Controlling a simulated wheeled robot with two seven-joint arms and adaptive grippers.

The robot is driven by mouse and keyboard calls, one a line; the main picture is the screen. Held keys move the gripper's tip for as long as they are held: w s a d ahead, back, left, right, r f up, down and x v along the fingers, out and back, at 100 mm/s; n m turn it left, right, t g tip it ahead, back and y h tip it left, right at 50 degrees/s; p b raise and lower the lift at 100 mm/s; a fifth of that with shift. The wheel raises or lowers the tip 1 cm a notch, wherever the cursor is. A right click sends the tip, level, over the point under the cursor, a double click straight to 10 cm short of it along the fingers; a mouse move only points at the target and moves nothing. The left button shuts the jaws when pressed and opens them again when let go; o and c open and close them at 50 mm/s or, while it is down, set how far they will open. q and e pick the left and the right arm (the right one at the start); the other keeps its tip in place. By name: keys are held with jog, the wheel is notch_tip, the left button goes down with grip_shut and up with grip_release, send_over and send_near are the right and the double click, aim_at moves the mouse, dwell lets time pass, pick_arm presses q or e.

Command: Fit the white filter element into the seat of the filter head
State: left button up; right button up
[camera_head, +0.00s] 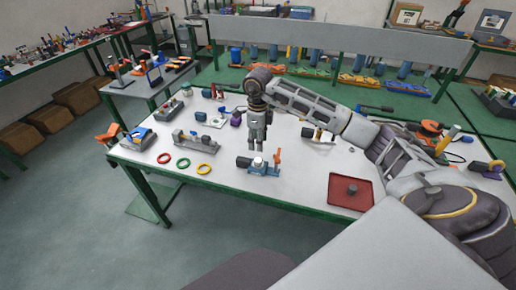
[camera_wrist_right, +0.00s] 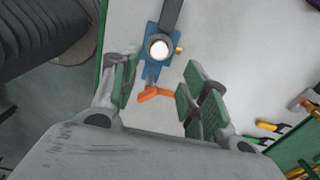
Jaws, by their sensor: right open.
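The blue filter head (camera_head: 265,170) stands on the white table near its front edge, with an orange lever (camera_head: 278,155) at its right and a dark cylinder (camera_head: 243,162) at its left. A white round piece (camera_head: 258,162), which looks like the filter element, shows at its top. In the right wrist view the white piece (camera_wrist_right: 159,48) sits inside a dark ring on the blue body (camera_wrist_right: 152,70); how deep it sits I cannot tell. My right gripper (camera_head: 258,149) points down just above it, open and empty, its fingers (camera_wrist_right: 160,85) apart. My left gripper is not in view.
A red tray (camera_head: 338,201) with a grey cylinder (camera_head: 352,189) lies to the right. Red, green and yellow rings (camera_head: 203,168) and a grey fixture (camera_head: 194,140) lie to the left. The table between filter head and tray is clear. Several tools lie at the right end.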

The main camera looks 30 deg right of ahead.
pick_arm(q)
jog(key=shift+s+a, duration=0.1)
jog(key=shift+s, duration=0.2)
pick_arm(e)
jog(key=shift+r, duration=0.95)
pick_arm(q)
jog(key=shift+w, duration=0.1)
pick_arm(e)
jog(key=shift+a, duration=0.1)
